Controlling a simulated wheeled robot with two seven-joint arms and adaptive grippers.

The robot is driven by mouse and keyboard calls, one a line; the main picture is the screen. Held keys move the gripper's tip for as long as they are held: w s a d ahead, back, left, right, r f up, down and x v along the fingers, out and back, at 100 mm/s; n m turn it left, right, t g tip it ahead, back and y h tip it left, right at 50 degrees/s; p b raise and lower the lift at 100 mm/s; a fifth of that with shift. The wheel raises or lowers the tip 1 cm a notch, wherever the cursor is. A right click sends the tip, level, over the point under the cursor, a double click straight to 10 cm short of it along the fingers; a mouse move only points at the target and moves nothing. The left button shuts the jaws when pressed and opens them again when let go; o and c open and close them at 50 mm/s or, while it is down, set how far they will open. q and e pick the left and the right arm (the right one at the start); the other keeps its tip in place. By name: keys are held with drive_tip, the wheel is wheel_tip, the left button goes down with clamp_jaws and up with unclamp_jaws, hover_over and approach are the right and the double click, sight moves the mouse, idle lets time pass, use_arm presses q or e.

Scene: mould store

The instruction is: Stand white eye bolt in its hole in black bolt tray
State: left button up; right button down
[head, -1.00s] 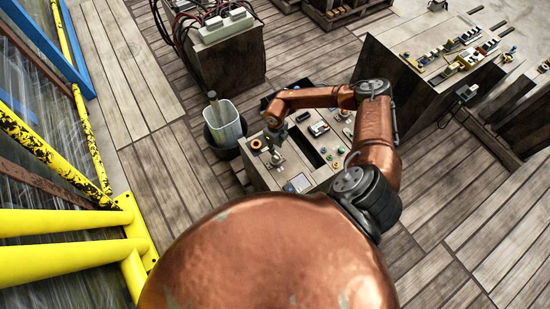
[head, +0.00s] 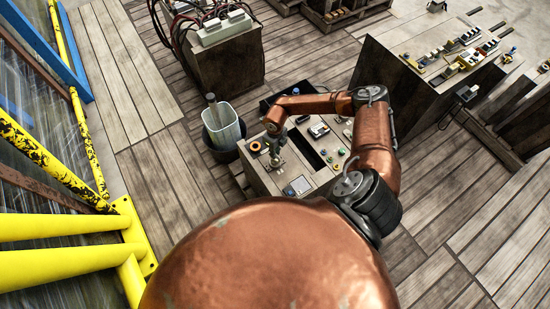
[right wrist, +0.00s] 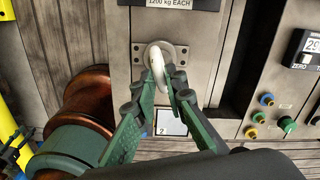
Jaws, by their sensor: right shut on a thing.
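My right gripper (right wrist: 168,84) is shut on the white eye bolt (right wrist: 155,62) in the right wrist view. The fingers pinch it from two sides and cover part of it. A round pale disc shape shows around the bolt's far end. In the head view my right gripper (head: 274,146) is small, low over the bench top (head: 258,177). A dark tray (head: 267,104) at the bench's back may be the black bolt tray; my arm partly covers it. My left gripper is not in view.
A black label reading "1200 kg EACH" (right wrist: 169,4) lies beyond the bolt. A dark slot (head: 308,150) and coloured knobs (right wrist: 287,123) are to the right. A grey bin (head: 222,128) stands left of the bench. Yellow rails (head: 65,228) stand at far left.

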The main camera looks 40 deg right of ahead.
drive_tip(key=shift+r, duration=0.15)
idle(0.3)
drive_tip(key=shift+r+p, duration=1.65)
drive_tip(key=shift+r, duration=0.35)
